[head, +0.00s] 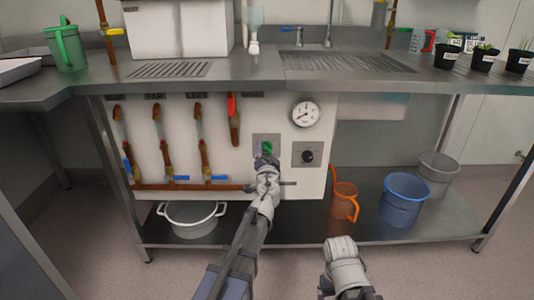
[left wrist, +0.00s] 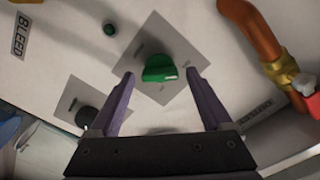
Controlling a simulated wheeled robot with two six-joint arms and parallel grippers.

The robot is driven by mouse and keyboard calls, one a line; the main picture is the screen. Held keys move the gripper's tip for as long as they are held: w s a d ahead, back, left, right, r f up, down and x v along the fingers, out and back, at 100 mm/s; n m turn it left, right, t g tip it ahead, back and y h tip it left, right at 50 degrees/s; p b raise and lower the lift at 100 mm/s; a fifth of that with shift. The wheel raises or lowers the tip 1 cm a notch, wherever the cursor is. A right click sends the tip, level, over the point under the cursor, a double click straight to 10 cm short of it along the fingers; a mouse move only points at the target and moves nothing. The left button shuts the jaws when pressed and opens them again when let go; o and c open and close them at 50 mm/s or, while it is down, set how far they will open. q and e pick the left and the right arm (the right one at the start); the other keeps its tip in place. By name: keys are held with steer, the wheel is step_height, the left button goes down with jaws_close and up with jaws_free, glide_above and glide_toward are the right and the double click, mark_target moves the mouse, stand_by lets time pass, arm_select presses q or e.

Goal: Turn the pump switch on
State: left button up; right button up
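A green rotary knob (head: 267,147) sits on a grey square plate on the white panel below the counter; I take it for the pump switch, as its label is too small to read. In the left wrist view the green knob (left wrist: 158,68) has a pale mark toward its right end. My left gripper (head: 264,160) is in front of it in the head view. In the left wrist view my left gripper (left wrist: 160,75) is open, with one finger on each side of the knob and gaps showing.
A black knob (head: 308,156) on another plate and a round gauge (head: 305,113) are right of the green knob. Pipes with blue-handled valves (head: 215,178) are left. An orange jug (head: 345,203) and blue bucket (head: 404,203) stand below.

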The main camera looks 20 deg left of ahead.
arm_select(q)
steer(key=c, duration=1.2)
steer(key=shift+m, duration=0.3)
steer(key=m, duration=0.3)
steer(key=shift+m, duration=0.4)
steer(key=m, duration=0.4)
steer(key=shift+m, duration=0.3)
steer(key=m, duration=0.4)
steer(key=shift+f, duration=0.1)
steer(key=shift+m, duration=2.4)
steer(key=o, duration=1.3)
